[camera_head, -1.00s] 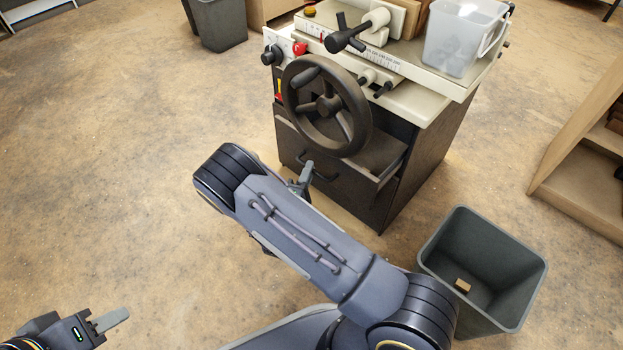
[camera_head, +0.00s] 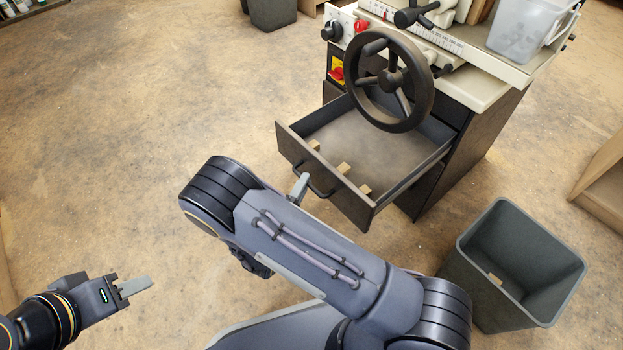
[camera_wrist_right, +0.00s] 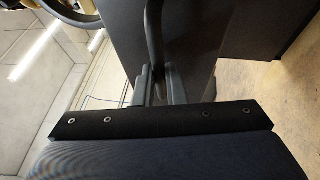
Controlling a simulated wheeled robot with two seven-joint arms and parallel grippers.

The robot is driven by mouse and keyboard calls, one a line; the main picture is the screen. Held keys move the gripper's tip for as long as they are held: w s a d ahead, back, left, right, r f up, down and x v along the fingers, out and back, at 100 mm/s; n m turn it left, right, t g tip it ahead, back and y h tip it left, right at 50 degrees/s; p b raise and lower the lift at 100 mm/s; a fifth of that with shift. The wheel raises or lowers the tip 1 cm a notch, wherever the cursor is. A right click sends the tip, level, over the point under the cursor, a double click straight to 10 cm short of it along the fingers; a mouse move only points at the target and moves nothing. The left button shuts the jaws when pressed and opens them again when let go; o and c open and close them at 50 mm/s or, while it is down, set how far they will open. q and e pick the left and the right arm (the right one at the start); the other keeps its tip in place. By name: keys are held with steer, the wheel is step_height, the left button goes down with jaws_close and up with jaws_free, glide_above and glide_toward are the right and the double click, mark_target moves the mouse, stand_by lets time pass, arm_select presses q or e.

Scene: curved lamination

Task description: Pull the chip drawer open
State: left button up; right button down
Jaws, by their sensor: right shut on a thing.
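The chip drawer (camera_head: 330,190) stands pulled well out of the machine cabinet (camera_head: 465,150), its inside showing. My right gripper (camera_head: 299,187) is at the handle's left part, mostly hidden behind my right forearm. In the right wrist view, the fingers of my right gripper (camera_wrist_right: 160,86) are shut on the handle (camera_wrist_right: 153,40). My left gripper (camera_head: 134,287) is at the lower left, away from the drawer; its finger gap is not clear.
A dark handwheel (camera_head: 389,80) hangs over the open drawer. A grey bin (camera_head: 510,265) stands on the floor at the right, with a small block inside. A clear plastic tub (camera_head: 527,30) is on the machine top. The floor left of the drawer is clear.

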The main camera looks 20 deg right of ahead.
steer(key=shift+a, duration=0.2)
steer(key=c, duration=1.5)
jaws_free()
steer(key=p+v, duration=0.1)
steer(key=v, duration=0.6)
steer(key=shift+s+a+p, duration=0.2)
steer(key=shift+s+p, duration=0.1)
